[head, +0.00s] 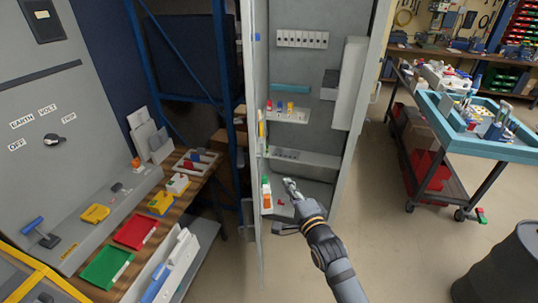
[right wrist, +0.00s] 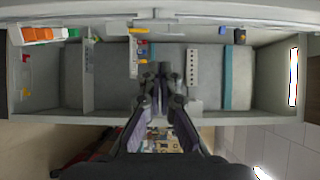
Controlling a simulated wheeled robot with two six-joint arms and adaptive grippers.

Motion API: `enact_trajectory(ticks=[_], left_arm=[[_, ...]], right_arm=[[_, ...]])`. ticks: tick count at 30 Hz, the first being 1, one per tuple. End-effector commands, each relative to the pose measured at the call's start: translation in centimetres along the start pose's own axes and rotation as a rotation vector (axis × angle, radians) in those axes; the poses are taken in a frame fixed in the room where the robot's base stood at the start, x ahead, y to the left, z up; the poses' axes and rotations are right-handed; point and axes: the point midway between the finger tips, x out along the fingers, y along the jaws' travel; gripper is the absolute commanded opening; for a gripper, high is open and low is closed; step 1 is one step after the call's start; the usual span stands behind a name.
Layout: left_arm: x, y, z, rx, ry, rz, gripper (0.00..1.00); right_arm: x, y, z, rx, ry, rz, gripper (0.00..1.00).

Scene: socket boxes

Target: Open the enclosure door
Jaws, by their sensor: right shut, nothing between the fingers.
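The tall grey enclosure (head: 318,60) stands in the middle of the head view, and its inside with shelves shows. A narrow pale panel (head: 256,215) along its left side, seen almost edge-on, looks like the door standing open. My right gripper (head: 291,187) is shut and empty, in front of the enclosure's lower shelves. In the right wrist view my right gripper's fingers (right wrist: 161,75) are together, pointing into the enclosure (right wrist: 210,62), which appears turned sideways. I cannot tell from these frames whether the fingers touch anything. My left gripper is not in view.
Small coloured parts sit on the enclosure's shelf (head: 292,116). A wooden bench (head: 205,185) with red and green trays stands at left. A blue-rimmed cart (head: 470,140) stands at right, and a dark barrel (head: 505,270) at lower right. The floor (head: 400,250) between them is clear.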

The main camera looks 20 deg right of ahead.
Motion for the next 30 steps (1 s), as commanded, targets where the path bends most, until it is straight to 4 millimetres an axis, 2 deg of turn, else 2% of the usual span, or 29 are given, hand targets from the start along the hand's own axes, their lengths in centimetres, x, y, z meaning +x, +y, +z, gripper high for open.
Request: enact_trajectory(ticks=[4, 7, 19, 24, 30], left_arm=[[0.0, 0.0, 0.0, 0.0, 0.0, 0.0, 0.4], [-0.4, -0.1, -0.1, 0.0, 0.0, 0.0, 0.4], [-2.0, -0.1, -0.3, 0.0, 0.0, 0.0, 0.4], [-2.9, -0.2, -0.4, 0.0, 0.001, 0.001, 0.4], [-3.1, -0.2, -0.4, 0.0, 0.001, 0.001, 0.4]], right_arm=[[0.6, 0.1, 0.0, 0.0, 0.001, 0.0, 0.0], [1.9, 0.1, 0.0, 0.0, 0.001, 0.0, 0.0], [10.4, 0.0, 0.0, -0.002, 0.001, 0.002, 0.0], [10.8, 0.1, 2.8, 0.001, 0.0, 0.004, 0.0], [11.0, 0.3, 3.8, -0.003, 0.001, 0.002, 0.0]])
